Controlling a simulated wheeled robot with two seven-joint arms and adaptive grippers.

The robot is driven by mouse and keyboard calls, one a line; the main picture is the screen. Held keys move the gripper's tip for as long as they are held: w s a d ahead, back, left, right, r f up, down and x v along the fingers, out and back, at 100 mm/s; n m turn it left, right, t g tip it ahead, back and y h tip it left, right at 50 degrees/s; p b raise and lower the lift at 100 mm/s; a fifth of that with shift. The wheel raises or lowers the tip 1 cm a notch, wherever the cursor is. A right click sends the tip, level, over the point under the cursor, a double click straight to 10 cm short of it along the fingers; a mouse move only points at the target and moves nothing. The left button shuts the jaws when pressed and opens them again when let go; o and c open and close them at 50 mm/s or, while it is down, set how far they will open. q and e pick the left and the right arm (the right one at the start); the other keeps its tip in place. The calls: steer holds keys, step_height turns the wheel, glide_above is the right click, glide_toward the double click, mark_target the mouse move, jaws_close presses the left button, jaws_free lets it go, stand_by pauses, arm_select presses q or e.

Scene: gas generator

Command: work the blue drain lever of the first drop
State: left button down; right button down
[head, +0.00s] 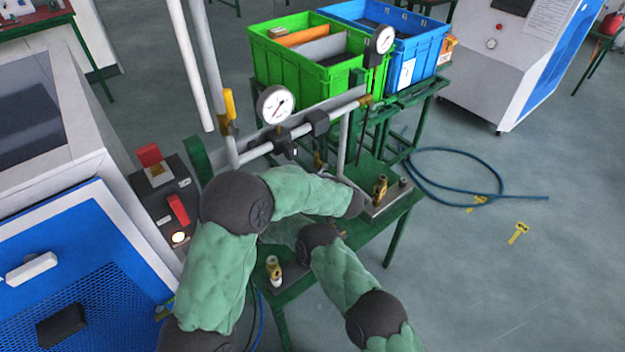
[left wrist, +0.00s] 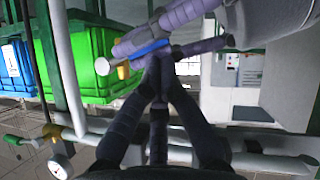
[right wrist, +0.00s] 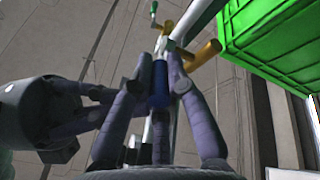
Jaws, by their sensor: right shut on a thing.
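The blue drain lever (right wrist: 160,84) stands between the fingers of my right gripper (right wrist: 162,55) in the right wrist view, and these fingers are closed around it. The lever (left wrist: 150,49) also shows in the left wrist view, beside a brass-coloured fitting (left wrist: 122,68) and the purple-grey fingers of my right gripper. My left gripper (left wrist: 158,62) has its fingertips drawn together just below the lever, with nothing seen between them. I cannot tell whether they touch the lever. In the head view my arms hide the lever and both grippers.
A pressure gauge (head: 276,103) and a yellow valve handle (head: 229,104) sit on the pipework. Brass fittings (head: 380,188) stand on the green frame. A green crate (head: 330,82) and a blue crate (head: 425,50) stand behind. A hose (head: 450,200) lies on the floor at right.

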arm_select(q)
steer(key=shift+f, duration=0.1)
arm_select(e)
steer(key=shift+w+a+r, duration=0.1)
steer(key=shift+w+r, duration=0.05)
steer(key=shift+r, duration=0.05)
arm_select(q)
steer(key=shift+w+f, duration=0.1)
steer(key=shift+f, duration=0.4)
arm_select(e)
steer(key=shift+r, duration=0.1)
